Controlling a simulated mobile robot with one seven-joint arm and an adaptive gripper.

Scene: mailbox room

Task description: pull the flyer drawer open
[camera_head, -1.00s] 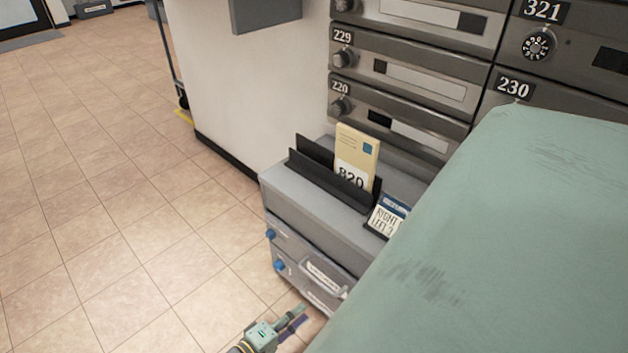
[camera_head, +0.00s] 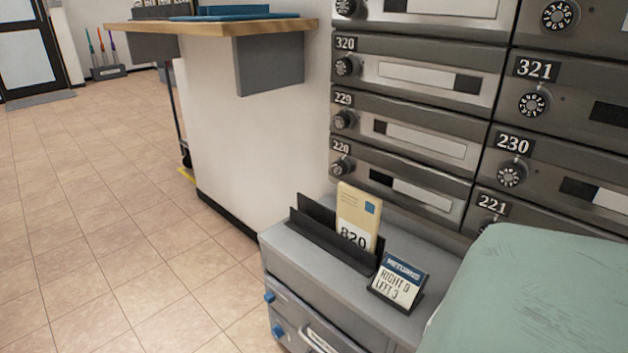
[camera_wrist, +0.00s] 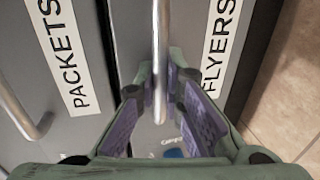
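In the wrist view, a metal bar handle (camera_wrist: 161,50) stands beside the FLYERS label (camera_wrist: 222,40) on a grey drawer front. My gripper (camera_wrist: 162,82) has its green fingers with purple pads spread on either side of this handle. The bar lies between the fingertips, with gaps showing; contact is not clear. In the head view, the grey drawer cabinet (camera_head: 285,250) shows at the bottom, with its lower part cut off. The drawers look closed there. My gripper is outside the head view.
The PACKETS drawer label (camera_wrist: 62,55) and its handle (camera_wrist: 30,122) are to the left in the wrist view. Tiled floor (camera_head: 110,240) is clear at left.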

